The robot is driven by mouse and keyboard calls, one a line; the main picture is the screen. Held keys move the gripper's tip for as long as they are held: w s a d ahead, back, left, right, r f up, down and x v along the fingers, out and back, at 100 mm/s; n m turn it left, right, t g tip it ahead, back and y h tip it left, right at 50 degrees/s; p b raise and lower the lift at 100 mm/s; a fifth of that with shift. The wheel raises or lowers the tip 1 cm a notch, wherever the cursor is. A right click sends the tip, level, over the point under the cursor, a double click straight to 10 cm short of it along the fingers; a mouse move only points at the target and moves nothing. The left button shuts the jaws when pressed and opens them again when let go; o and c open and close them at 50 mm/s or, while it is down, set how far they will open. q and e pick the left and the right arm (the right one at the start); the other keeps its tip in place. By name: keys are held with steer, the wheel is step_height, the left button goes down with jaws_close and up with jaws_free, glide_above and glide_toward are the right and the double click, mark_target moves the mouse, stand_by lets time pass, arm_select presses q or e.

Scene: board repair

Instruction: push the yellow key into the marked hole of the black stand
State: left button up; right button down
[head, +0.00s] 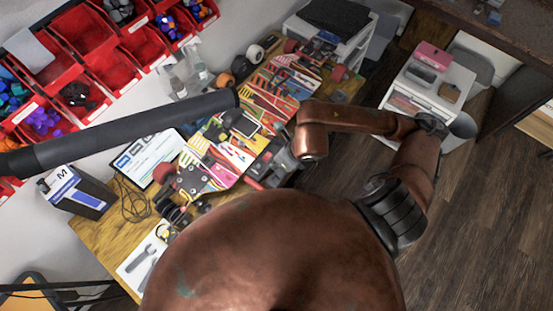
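I cannot pick out the yellow key among the many small coloured things on the wooden workbench (97,232). I cannot tell for sure which dark thing is the black stand, and no marked hole can be made out. A small black block with a grey top (246,123) sits amid the coloured patterns. My copper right arm comes in from the right and bends back over the bench. A dark grey shape by its wrist looks like my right gripper (272,163); its fingers are too unclear to read. My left gripper is not in view.
A black tube (130,125) crosses above the bench from the left. Red bins (85,35) line the wall. A tablet (150,158), a box marked M (77,192), a cable (134,205) and a wrench (142,260) lie around the bench. A white drawer unit (428,90) stands right.

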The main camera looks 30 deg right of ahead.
steer(key=shift+f+b, duration=1.2)
steer(key=shift+f, duration=0.4)
arm_select(q)
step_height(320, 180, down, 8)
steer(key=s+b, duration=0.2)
steer(key=b, duration=0.3)
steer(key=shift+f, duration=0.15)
arm_select(e)
steer(key=shift+f, duration=3.95)
arm_select(q)
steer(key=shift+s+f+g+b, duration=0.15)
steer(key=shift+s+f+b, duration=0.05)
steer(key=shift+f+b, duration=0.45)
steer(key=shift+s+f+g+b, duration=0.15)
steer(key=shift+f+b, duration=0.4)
steer(key=shift+b, duration=0.2)
arm_select(e)
steer(key=shift+f, duration=1.7)
steer(key=c, duration=1.7)
jaws_free()
steer(key=shift+c, duration=0.2)
steer(key=shift+o, duration=1.4)
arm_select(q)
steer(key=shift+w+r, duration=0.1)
arm_select(e)
steer(key=shift+r, duration=0.15)
